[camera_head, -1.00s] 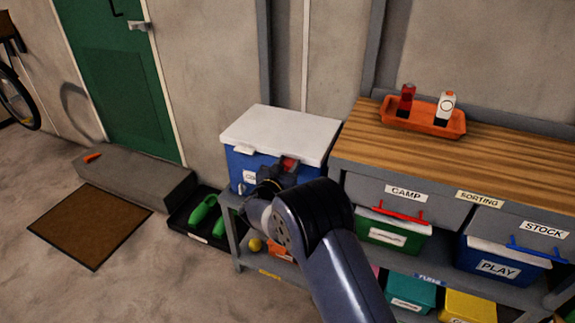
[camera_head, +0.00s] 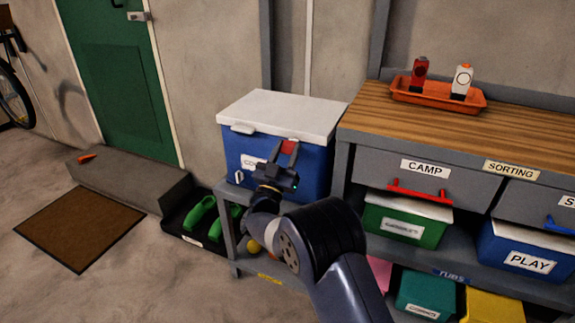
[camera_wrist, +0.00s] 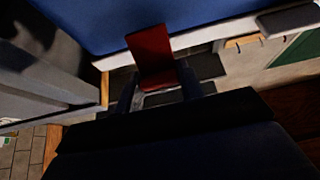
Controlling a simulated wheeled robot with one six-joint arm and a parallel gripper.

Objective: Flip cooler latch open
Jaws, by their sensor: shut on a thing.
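The blue cooler (camera_head: 312,173) with a white lid (camera_head: 285,113) stands on the grey shelf unit left of the workbench. The lid is down. Its red latch (camera_head: 289,146) is on the front, just under the lid. My gripper (camera_head: 284,152) is at the cooler's front with its fingers on either side of the latch, shut on it. In the wrist view the red latch (camera_wrist: 151,55) sits between the fingers, its upper part over the cooler's blue wall (camera_wrist: 110,22) and white lid edge. The fingers hide part of the latch, and I cannot tell how far it is turned.
The wooden workbench (camera_head: 450,135) stands close on the right, with an orange tray (camera_head: 438,95) on top and the CAMP drawer's red handle (camera_head: 419,193) sticking out. A boot tray (camera_head: 190,243) lies on the floor at left. Floor further left is mostly clear.

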